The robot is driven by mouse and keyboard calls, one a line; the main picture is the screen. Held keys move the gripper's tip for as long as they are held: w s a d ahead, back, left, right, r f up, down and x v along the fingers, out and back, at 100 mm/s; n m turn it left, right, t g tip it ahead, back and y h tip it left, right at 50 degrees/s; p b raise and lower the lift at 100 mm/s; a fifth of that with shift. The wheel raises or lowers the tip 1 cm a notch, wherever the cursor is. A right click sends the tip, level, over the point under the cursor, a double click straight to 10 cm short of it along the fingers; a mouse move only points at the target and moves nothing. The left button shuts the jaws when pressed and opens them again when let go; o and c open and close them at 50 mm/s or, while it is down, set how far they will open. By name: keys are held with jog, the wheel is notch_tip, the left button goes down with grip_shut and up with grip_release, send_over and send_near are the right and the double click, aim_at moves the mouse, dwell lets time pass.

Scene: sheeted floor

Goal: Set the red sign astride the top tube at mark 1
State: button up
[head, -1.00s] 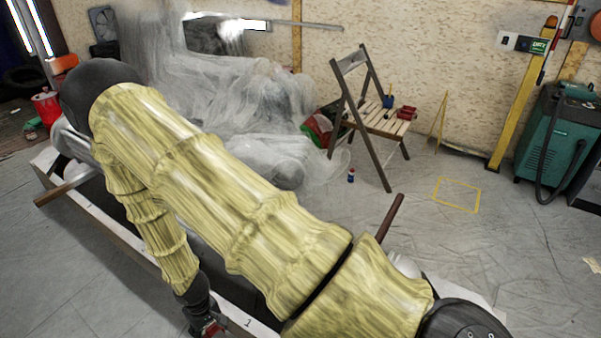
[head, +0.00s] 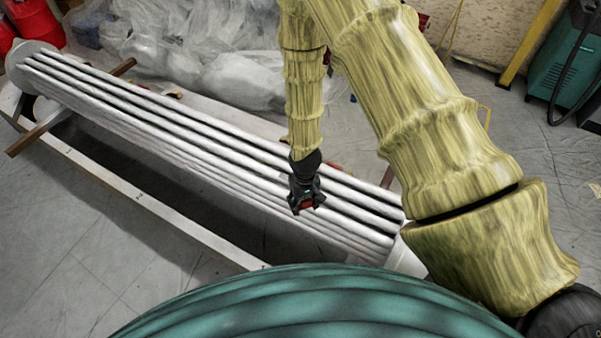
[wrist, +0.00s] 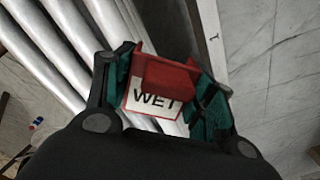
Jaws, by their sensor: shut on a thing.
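The red sign (wrist: 165,80) shows in the wrist view with a white panel lettered "WET". My gripper (wrist: 163,92) is shut on it, with green finger pads on both sides. In the head view my gripper (head: 306,205) hangs over the near right part of the long bundle of pale tubes (head: 190,130), and a little red of the sign shows between its fingers. Whether the sign touches a tube I cannot tell. Mark 1 (head: 265,266) is on the pale front rail, its lower part hidden, and shows also in the wrist view (wrist: 214,37).
The tubes lie in a long frame with a pale rail (head: 180,221), which also bears a mark 2 (head: 140,195). A wooden crossbar (head: 40,132) sticks out at the left. Plastic-sheeted objects (head: 220,65) stand behind. The floor at lower left is clear.

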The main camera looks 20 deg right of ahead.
jog(key=w+n+b, duration=0.2)
jog(key=w+b, duration=0.1)
jog(key=w+a+n+b, duration=0.1)
jog(key=w+n+b, duration=0.1)
jog(key=w+b, duration=0.1)
jog(key=w+a+f+n+b, duration=0.1)
jog(key=w+n+b, duration=0.1)
jog(key=n+b, duration=0.1)
jog(key=shift+w+a+b, duration=0.25)
jog(key=shift+w+b, duration=0.1)
jog(key=shift+w, duration=0.05)
jog(key=shift+w+r+n+b, duration=0.35)
jog(key=shift+w+n+b, duration=0.05)
jog(key=shift+w, duration=0.1)
jog(key=shift+w+a+r, duration=0.1)
jog(key=shift+r, duration=0.05)
jog(key=shift+r+p, duration=0.1)
jog(key=shift+p, duration=0.3)
jog(key=shift+f+b, duration=1.5)
jog(key=shift+f, duration=2.45)
jog(key=shift+r, duration=0.25)
jog(key=shift+r+p, duration=0.9)
jog(key=shift+r, duration=0.15)
